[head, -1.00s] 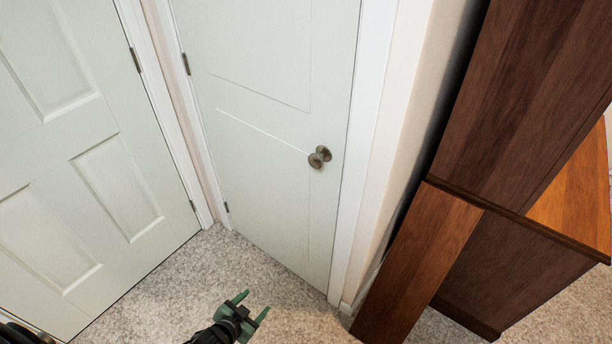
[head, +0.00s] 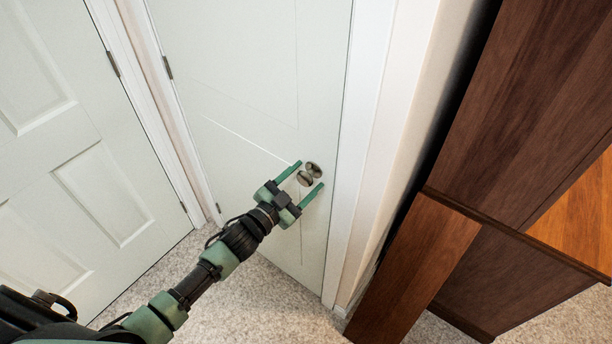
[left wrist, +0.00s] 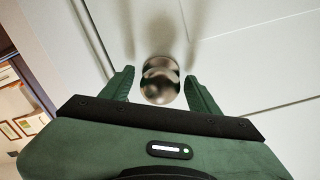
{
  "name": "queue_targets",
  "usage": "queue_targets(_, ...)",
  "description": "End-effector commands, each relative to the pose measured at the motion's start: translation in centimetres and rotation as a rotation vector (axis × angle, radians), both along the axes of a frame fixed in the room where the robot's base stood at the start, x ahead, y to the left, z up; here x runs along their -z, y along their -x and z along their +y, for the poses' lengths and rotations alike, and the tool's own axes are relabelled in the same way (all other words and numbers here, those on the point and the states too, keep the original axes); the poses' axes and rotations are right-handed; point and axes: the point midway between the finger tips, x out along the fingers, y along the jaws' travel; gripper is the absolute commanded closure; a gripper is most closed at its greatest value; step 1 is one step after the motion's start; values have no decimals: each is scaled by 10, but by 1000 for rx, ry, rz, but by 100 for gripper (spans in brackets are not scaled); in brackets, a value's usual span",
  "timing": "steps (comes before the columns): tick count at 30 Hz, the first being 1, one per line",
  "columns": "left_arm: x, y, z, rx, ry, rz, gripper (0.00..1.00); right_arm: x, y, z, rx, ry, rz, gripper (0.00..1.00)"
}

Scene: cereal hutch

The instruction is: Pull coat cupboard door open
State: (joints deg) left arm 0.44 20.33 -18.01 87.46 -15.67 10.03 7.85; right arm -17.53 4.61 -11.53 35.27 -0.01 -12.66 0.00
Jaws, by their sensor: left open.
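The coat cupboard door (head: 235,90) is a pale white panel door and stands shut in its frame. Its round metal knob (head: 309,173) is on the right side of the door. My left gripper (head: 308,178) is open, with its two green fingers on either side of the knob. In the left wrist view the knob (left wrist: 160,82) sits between the open fingers, with a gap showing on both sides. The door surface (left wrist: 225,50) is just behind it. My right gripper is not in view.
Another white panelled door (head: 60,150) is at the left, with hinges near the corner. A tall dark wooden hutch (head: 530,100) stands at the right, with a lower wooden panel (head: 415,270) projecting beside the door frame. Speckled carpet (head: 250,300) is clear in front of the door.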

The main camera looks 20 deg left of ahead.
Motion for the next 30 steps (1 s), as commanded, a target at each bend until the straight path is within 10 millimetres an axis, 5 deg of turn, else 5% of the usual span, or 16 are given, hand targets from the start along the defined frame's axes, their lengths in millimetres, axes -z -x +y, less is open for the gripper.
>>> queue_targets(11, 0, -7, -3, 0, -1, 1, 39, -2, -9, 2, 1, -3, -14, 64)
queue_targets(18, 1, -7, -3, 0, -1, 1, 100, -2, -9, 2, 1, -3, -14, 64)
queue_targets(30, 1, 12, 5, 36, -5, 3, 100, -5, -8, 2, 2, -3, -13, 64)
